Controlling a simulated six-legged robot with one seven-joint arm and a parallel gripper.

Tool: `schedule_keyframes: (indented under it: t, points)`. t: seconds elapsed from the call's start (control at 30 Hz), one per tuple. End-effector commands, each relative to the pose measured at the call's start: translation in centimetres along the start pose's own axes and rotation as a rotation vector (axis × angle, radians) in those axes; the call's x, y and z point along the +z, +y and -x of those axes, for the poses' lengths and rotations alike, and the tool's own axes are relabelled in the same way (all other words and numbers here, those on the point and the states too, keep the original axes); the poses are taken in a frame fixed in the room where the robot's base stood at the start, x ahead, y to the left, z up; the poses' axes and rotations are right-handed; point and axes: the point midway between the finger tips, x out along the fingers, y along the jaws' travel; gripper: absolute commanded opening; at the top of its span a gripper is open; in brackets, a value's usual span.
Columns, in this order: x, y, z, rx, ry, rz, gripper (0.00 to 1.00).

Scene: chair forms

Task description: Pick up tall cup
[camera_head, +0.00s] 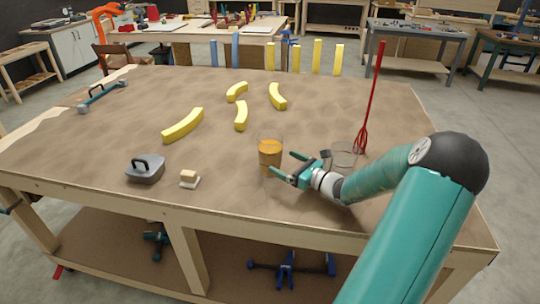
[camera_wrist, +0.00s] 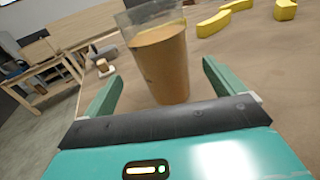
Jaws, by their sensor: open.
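A tall clear cup (camera_head: 270,156) with an amber-brown filling stands upright on the workbench (camera_head: 95,150), near the middle of its front half. My gripper (camera_head: 281,164) reaches it from the right, low over the bench, with its fingers spread. In the wrist view the cup (camera_wrist: 162,62) stands ahead of my gripper (camera_wrist: 158,85), with its lower part between the two open teal fingers. I see no clear contact between the fingers and the cup.
Yellow curved pieces (camera_head: 183,125) lie farther back. A grey iron-like tool (camera_head: 145,169) and a small brush (camera_head: 189,179) lie left.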

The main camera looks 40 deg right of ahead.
Motion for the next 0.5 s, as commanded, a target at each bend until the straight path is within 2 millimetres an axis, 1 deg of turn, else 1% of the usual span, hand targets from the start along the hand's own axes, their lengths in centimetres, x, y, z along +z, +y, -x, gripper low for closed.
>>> schedule_keyframes:
  t: [0.27, 0.5]
  points:
    - [0.0, 0.2, -2.7, 0.002, -0.001, -0.001, 0.94]
    - [-0.1, -0.1, -6.3, 0.002, 0.000, -0.002, 0.94]
